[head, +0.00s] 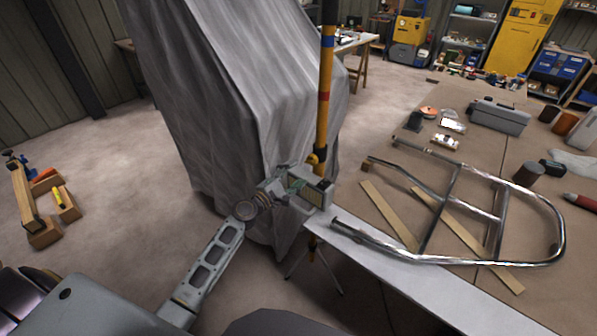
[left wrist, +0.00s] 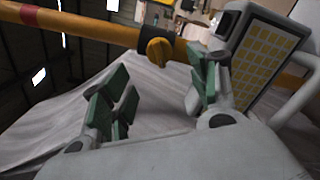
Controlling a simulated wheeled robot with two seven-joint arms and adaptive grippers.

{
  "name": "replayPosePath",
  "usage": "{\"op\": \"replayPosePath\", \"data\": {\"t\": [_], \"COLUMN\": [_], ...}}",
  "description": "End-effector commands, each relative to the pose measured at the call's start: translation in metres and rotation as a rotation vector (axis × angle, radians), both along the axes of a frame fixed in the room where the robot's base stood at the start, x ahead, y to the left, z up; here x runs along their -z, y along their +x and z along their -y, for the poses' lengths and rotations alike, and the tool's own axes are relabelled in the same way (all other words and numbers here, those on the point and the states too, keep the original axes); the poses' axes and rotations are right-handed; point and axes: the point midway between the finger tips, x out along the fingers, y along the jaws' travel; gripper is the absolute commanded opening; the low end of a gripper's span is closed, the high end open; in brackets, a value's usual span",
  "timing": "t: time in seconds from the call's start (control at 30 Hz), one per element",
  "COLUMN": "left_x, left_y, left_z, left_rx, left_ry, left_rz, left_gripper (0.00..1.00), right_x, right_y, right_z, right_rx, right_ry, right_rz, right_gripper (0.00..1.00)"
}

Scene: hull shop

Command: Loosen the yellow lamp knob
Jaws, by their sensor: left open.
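The yellow lamp knob (left wrist: 160,50) sticks out from the side of the yellow pole (left wrist: 85,27) in the left wrist view. In the head view the knob (head: 314,158) is small, low on the upright pole (head: 323,90). My left gripper (left wrist: 155,88) is open, its green-padded fingers spread with nothing between them. The knob shows beyond the fingers, apart from both. In the head view my left gripper (head: 293,183) is just below and left of the knob. The lamp head (left wrist: 262,65), with a yellow-celled panel, is close beside the right-hand finger. My right gripper is out of view.
A grey sheet (head: 240,80) drapes over a tall shape behind the pole. A workbench (head: 385,150) on the right holds a bent metal tube frame (head: 510,263), wooden strips and a grey toolbox (head: 498,117).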

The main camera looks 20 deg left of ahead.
Motion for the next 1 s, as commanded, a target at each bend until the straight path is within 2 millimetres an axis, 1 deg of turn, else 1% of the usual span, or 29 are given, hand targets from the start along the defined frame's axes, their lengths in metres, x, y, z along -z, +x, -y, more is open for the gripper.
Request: {"op": "replayPosePath", "data": {"t": [0.2,0.4,1.0], "left_x": [0.0,0.0,0.0], "left_y": [-0.018,-0.028,-0.031], "left_z": [-0.007,-0.01,-0.011], "left_rx": [-0.001,0.001,0.0], "left_ry": [0.0,0.0,0.001], "left_rz": [0.0,0.0,0.0], "left_gripper": [0.6,0.6,0.6], "right_x": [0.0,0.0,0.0], "right_y": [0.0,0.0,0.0], "right_z": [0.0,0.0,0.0], "right_rx": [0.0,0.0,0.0], "right_ry": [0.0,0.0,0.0], "right_rz": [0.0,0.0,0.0], "right_gripper": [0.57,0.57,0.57]}}
